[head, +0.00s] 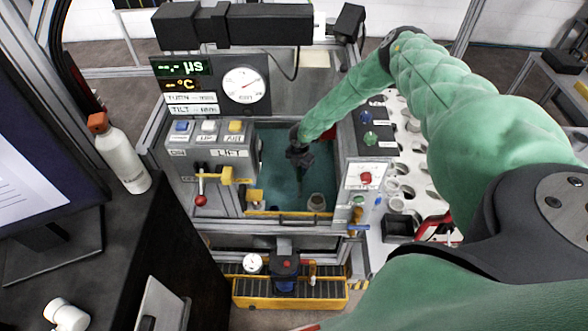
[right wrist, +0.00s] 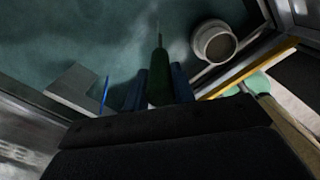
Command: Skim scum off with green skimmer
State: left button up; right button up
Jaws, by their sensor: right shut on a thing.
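My right gripper (head: 300,160) reaches down over the teal tank (head: 268,140) in the head view. In the right wrist view its fingers (right wrist: 160,88) are shut on a dark green handle (right wrist: 159,80), which I take to be the green skimmer. A thin shaft runs on from the handle toward the liquid. The skimmer's head is not clear in either view. Pale, cloudy patches (right wrist: 95,30) show on the teal surface; I cannot tell whether they are scum or reflections. My left gripper is not in view.
A round grey cup (right wrist: 214,42) stands in the tank's near right corner; it also shows in the head view (head: 317,202). A yellow bar (head: 290,214) edges the tank's front. A control panel (head: 207,150) stands left, a white rack with holes (head: 405,170) right.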

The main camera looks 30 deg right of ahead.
notch_tip(320, 180, up, 16)
dwell(1.6)
dwell(0.4)
